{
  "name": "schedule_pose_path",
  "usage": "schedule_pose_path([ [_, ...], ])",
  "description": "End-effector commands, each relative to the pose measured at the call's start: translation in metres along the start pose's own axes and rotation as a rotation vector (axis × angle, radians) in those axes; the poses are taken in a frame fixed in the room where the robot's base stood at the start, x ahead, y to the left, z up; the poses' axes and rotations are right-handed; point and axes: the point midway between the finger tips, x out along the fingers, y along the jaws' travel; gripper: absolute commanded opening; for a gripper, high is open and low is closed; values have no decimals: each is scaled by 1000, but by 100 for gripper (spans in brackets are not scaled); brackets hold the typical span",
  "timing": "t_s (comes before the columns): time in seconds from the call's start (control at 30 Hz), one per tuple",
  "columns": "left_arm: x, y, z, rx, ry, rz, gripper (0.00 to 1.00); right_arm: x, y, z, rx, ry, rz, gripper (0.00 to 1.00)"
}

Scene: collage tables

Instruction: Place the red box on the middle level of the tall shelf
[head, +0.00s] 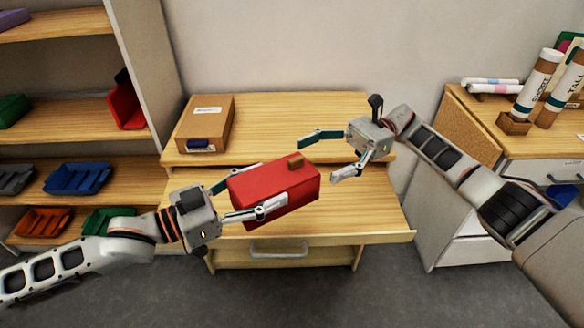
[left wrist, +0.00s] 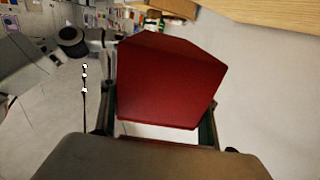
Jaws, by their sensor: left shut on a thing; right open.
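The red box (head: 285,190) is held by my left gripper (head: 245,200), whose fingers are shut on its left part. The box is above the wooden desk and slightly tilted. It also fills the middle of the left wrist view (left wrist: 165,85), between the two fingers (left wrist: 160,125). My right gripper (head: 325,157) is open and empty, just above and to the right of the box, apart from it. The tall shelf (head: 70,139) stands at the left with several wooden levels, partly cut off by the picture edge.
A brown cardboard box (head: 220,120) sits on the desk's raised back level (head: 290,115). The shelf holds a red bin (head: 124,105), blue tray (head: 80,178), green tray (head: 105,220) and orange tray (head: 42,224). A cabinet (head: 480,125) with tubes stands at the right.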

Motion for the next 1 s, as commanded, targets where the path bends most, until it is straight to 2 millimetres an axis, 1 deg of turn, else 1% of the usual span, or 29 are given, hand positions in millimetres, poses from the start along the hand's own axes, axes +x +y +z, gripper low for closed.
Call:
schedule_pose_path([
  [0.03,0,0,-1,0,1,0,36,11,1,-1,-2,-4,4,79],
  [0.3,0,0,-1,0,1,0,36,57,1,-1,0,-3,2,79],
  [0.5,0,0,-1,0,1,0,36,79,0,0,1,-3,1,79],
  [0.7,0,0,-1,0,1,0,36,87,0,0,3,-2,-2,79],
  [0.93,0,0,-1,0,1,0,36,87,0,0,2,-2,-1,79],
  [0.97,0,0,-1,0,1,0,36,87,0,0,2,-2,-1,74],
  [1.0,0,0,-1,0,1,0,36,87,0,0,2,-2,-1,64],
])
